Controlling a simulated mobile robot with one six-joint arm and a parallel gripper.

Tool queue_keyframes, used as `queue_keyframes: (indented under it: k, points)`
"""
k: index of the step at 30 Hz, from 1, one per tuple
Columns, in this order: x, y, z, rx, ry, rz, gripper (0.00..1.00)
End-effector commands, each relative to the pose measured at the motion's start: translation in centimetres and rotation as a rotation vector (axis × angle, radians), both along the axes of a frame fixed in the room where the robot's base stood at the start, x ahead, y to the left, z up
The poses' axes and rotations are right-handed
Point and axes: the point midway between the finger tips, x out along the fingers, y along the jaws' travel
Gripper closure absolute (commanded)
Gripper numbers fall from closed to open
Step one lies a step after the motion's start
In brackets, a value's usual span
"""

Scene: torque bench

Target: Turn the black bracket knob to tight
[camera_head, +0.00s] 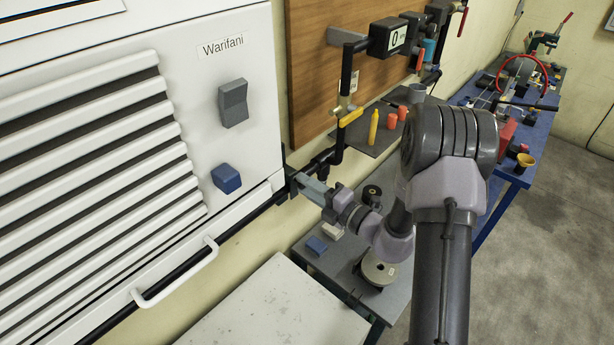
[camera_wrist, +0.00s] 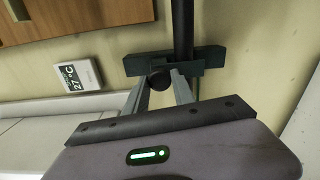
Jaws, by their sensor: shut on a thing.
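The black bracket knob (camera_wrist: 159,79) is a small dark round knob on the front of a dark bracket (camera_wrist: 207,57), which holds a black vertical pipe (camera_wrist: 183,25) on the wall. My gripper (camera_wrist: 160,78) has one finger on each side of the knob and is shut on it. In the head view my gripper (camera_head: 300,181) reaches the bracket (camera_head: 287,187) on the black pipe just right of the white cabinet. The knob is hidden there by the fingers. I cannot tell how far it is turned.
The white cabinet (camera_head: 226,45) with slats and a white handle (camera_head: 176,274) stands close on the left. A yellow-handled valve (camera_head: 351,117) is above my gripper. A grey bench (camera_head: 385,305) with small blocks lies below.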

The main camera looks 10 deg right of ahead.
Motion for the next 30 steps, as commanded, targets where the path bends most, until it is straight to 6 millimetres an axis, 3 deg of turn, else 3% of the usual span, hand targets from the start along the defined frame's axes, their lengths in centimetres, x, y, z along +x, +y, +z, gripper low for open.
queue_keyframes:
  k: [30]
  points:
    - [0.00,-0.04,0.25,0.734,0.491,-0.001,1.00]
